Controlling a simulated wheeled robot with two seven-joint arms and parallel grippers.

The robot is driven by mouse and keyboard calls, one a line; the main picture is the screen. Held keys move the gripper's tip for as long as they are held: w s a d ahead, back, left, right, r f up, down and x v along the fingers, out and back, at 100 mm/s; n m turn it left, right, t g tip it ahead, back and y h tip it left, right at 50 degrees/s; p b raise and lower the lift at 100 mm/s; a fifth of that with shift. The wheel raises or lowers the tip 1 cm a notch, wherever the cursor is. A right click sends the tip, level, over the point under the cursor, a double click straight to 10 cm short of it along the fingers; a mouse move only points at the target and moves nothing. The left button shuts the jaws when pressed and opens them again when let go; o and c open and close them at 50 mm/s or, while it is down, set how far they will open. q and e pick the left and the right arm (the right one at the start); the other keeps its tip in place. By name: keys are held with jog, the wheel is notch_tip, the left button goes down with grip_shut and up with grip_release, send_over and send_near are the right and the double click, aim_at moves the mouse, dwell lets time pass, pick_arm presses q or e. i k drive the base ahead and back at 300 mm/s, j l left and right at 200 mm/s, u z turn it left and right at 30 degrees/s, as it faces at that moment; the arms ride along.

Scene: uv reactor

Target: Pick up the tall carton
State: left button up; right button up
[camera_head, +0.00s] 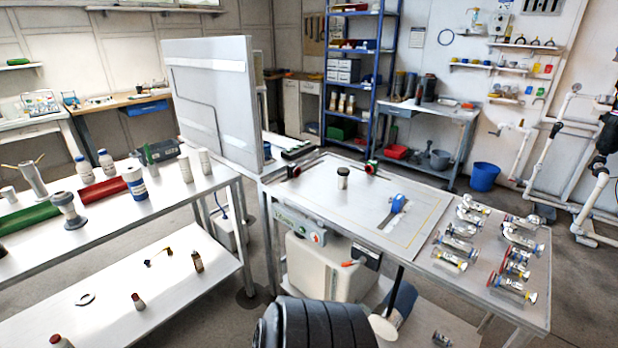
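I cannot make out with certainty which thing is the tall carton. Two upright pale containers, a nearer one (186,168) and a farther one (205,162), stand near the right end of the left table (150,215); their exact shape is too small to tell. A larger white and blue container (134,183) stands to their left. Neither of my grippers shows in the head view. A dark ribbed part at the bottom middle looks like my own body.
The right table (318,195) holds a dark-lidded jar (343,177), a blue clamp-like part (398,203) and several metal fittings (463,228). A large upright panel (212,105) stands behind, between the tables.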

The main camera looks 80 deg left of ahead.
aim_at(197, 261)
jog(key=u, duration=3.75)
jog(key=i+z, duration=0.35)
jog(key=i, duration=0.2)
jog(key=i+j+z, duration=0.25)
jog(key=i+z, duration=0.15)
jog(key=i, duration=0.15)
jog(key=i+j+z, duration=0.35)
jog(key=i+j, duration=0.05)
jog(key=i, duration=0.1)
